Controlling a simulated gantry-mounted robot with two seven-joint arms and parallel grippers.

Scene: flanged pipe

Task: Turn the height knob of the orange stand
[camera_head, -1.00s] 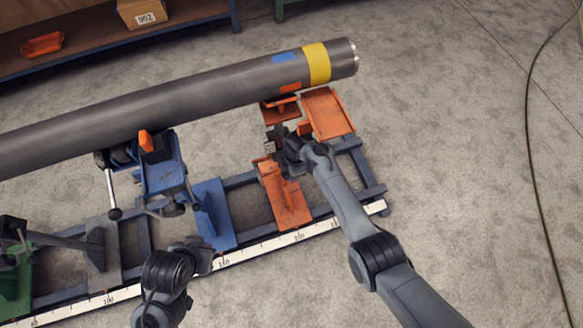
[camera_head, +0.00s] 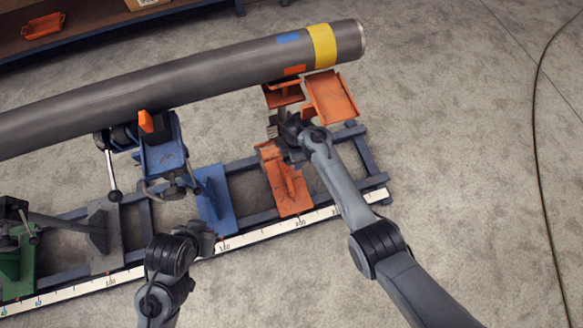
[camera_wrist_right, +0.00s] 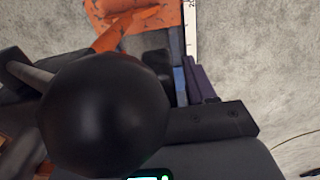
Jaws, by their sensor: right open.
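The orange stand (camera_head: 287,188) is at the right end of the rail, with its upper plate under the banded end of the grey pipe (camera_head: 190,90). My right gripper (camera_head: 283,127) is at the stand's upright, between its base and upper plate. In the right wrist view a large black ball knob (camera_wrist_right: 105,115) fills the space between my right gripper's two spread dark fingers. I cannot tell whether either finger touches it. The knob is hidden in the head view. My left gripper (camera_head: 207,241) is in front of the blue stand, its fingers not distinct.
A blue stand (camera_head: 160,155) with a lever, a grey block (camera_head: 103,235) and a green stand (camera_head: 18,270) are to the left. A white scale strip (camera_head: 260,236) runs along the rail's front. A shelf (camera_head: 90,40) is behind. Floor at the right is clear apart from a cable (camera_head: 536,130).

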